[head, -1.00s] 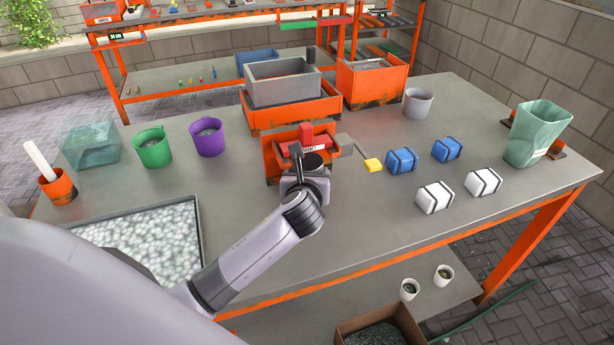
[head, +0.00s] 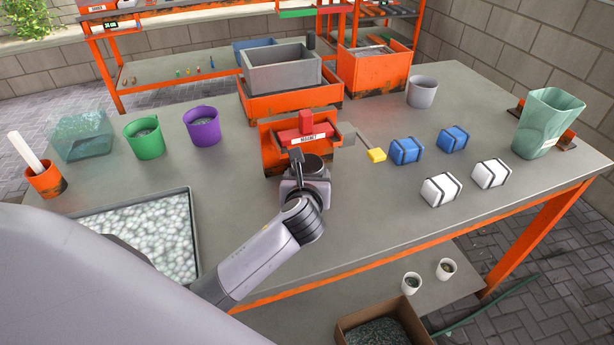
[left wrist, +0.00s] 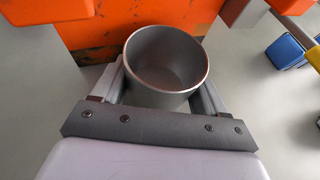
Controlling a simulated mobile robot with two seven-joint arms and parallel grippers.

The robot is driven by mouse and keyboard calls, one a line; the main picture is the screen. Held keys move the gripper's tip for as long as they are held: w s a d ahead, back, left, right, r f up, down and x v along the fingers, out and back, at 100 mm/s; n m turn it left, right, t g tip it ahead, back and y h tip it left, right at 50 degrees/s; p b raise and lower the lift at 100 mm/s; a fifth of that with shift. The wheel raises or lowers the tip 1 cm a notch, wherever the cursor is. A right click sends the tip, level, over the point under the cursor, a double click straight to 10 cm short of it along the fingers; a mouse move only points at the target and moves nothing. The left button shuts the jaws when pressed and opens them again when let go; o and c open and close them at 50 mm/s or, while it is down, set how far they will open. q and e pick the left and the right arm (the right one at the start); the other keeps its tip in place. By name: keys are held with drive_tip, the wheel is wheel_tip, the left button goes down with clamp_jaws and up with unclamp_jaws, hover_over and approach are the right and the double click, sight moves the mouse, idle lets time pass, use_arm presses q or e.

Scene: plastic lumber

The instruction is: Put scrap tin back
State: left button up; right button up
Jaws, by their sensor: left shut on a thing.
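A plain grey metal tin (left wrist: 166,68) stands mouth up between the two fingers of my left gripper in the left wrist view, and its inside looks empty. My left gripper (left wrist: 165,85) is shut on it, one finger on each side. In the head view my left gripper (head: 304,165) is just in front of an orange holder with a red block labelled "MAGNET" (head: 308,137). My wrist hides most or all of the tin there. Whether the tin touches the table is unclear. My right gripper is not in view.
A grey cup (head: 422,92), blue bundles (head: 406,150), white bundles (head: 440,190) and a yellow-ended tool (head: 377,155) lie to the right. Purple (head: 203,126) and green (head: 145,138) buckets and a pebble-filled tray (head: 193,240) are left.

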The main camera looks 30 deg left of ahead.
use_arm(q)
drive_tip(key=o, duration=1.1)
drive_tip(key=shift+f, duration=0.1)
drive_tip(key=shift+r, duration=0.25)
drive_tip(key=p+v, duration=0.1)
drive_tip(key=v, duration=1.1)
drive_tip(key=shift+f, duration=0.15)
drive_tip(key=shift+s, duration=0.1)
